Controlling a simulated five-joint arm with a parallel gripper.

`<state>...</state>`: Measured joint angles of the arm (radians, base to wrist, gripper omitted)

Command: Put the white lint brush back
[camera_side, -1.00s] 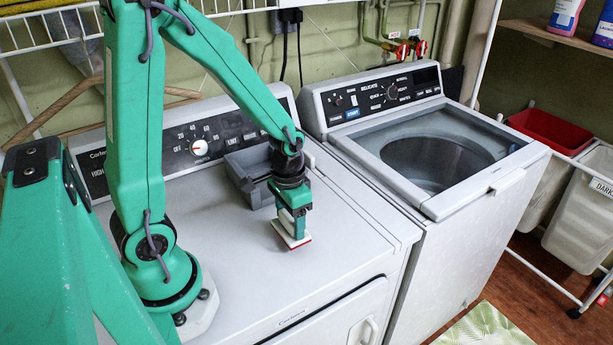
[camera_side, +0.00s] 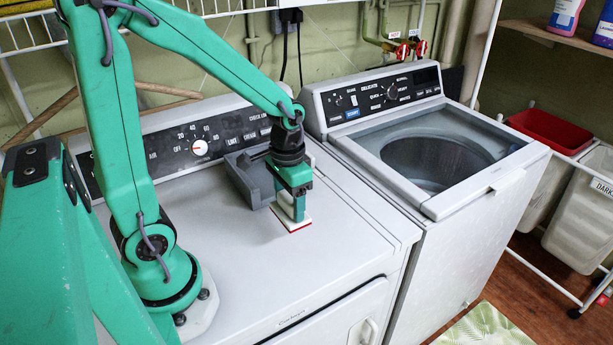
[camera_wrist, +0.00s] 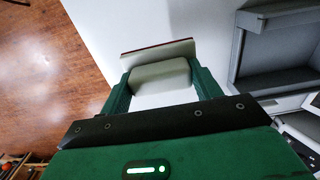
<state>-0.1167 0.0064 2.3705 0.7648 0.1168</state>
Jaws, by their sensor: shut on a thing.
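My gripper (camera_side: 292,198) is shut on the white lint brush (camera_side: 294,223), above the dryer top. The brush is a pale block with a flat white plate edged in dark red at its lower end. In the wrist view my gripper (camera_wrist: 162,86) has one finger at each side of the brush's pale block (camera_wrist: 160,74). I cannot tell whether the plate touches the dryer top. A grey open holder (camera_side: 238,180) sits just behind and left of my gripper, partly hidden by it. In the wrist view the holder (camera_wrist: 238,52) is at the right, apart from the brush.
The white dryer top (camera_side: 240,250) is clear in front of the brush. The dryer's control panel (camera_side: 215,137) rises behind the holder. A washer (camera_side: 455,205) with an open-looking round tub stands at the right. Wooden floor (camera_wrist: 45,60) shows beyond the dryer edge.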

